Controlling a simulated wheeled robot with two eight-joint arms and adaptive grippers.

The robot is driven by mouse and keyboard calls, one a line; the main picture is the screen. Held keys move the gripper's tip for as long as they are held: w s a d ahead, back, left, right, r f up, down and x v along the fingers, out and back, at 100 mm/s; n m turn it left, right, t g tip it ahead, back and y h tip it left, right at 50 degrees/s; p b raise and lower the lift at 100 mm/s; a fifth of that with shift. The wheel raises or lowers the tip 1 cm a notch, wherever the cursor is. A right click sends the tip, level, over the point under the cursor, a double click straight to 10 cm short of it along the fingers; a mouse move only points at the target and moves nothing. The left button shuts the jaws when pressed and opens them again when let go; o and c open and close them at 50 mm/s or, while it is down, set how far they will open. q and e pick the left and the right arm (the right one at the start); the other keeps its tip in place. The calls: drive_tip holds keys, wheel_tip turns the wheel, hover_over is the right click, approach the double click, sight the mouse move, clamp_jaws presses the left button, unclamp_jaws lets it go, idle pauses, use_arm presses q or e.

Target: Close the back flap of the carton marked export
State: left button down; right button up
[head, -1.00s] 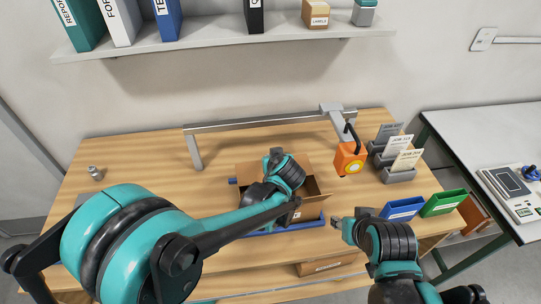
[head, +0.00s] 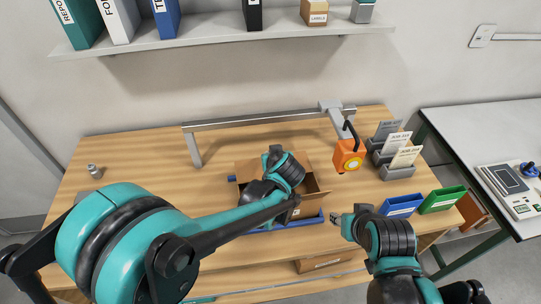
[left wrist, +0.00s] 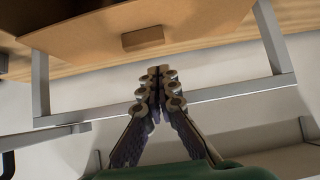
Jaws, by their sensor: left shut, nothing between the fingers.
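An open cardboard carton (head: 314,194) stands on the wooden table, partly hidden behind my left arm. No export mark is readable on it. Its back flap (head: 246,167) shows behind my left wrist, raised at the back edge. In the left wrist view cardboard (left wrist: 130,17) with a small brown tab (left wrist: 142,37) fills the top. My left gripper (left wrist: 158,72) is shut and empty, just beyond the tab, with a visible gap in the picture; contact cannot be judged. My right gripper (head: 336,219) is right of the carton, too small to tell its jaw state.
A blue tray edge (head: 305,220) borders the carton. A grey rail (head: 265,123) spans the table behind it, carrying an orange device (head: 349,157). Card holders (head: 398,172), a blue bin (head: 402,206) and a green bin (head: 442,200) stand right. The table's left is mostly clear.

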use_arm(q)
drive_tip(key=shift+r, duration=0.55)
use_arm(e)
drive_tip(key=shift+r, duration=0.35)
use_arm(q)
drive_tip(key=v, duration=1.2)
drive_tip(key=s+a+f+m+g+h+b, duration=0.1)
drive_tip(key=s+a+f+b, duration=0.2)
drive_tip(key=s+a+f, duration=0.2)
drive_tip(key=s+a+f+m+g+h+b, duration=0.1)
drive_tip(key=s+a+f+b, duration=0.2)
drive_tip(key=s+a, duration=0.6)
drive_tip(key=a+f, duration=0.2)
drive_tip(key=a, duration=0.1)
drive_tip(key=shift+s+a+f+m+g, duration=0.3)
drive_tip(key=shift+s+a+f, duration=0.05)
use_arm(e)
wheel_tip(320, 180, down, 7)
drive_tip(key=shift+r, duration=0.2)
drive_tip(key=shift+o, duration=0.4)
